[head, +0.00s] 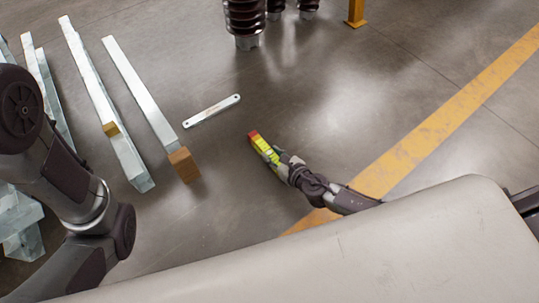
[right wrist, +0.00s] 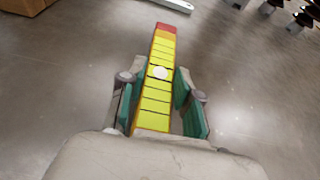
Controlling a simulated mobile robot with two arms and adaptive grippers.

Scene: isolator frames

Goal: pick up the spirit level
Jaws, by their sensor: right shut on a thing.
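The spirit level is a yellow bar with dark cross lines, a red end and a pale round spot. In the head view the spirit level (head: 262,145) points up and left from my right gripper (head: 280,159), near the middle. In the right wrist view the spirit level (right wrist: 160,60) runs between the two green-padded fingers of my right gripper (right wrist: 158,100), which is shut on it. Its near end is hidden behind the wrist housing. I cannot tell its height above the floor. My left arm shows at the left, but its gripper is out of view.
A flat silver bar with end holes (head: 211,111) lies on the floor. Long metal beams (head: 138,85) lie at the left, one on a wooden block (head: 184,165). Brown ribbed insulators (head: 244,18) stand at the back. A yellow floor stripe (head: 440,125) crosses the right; floor around it is clear.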

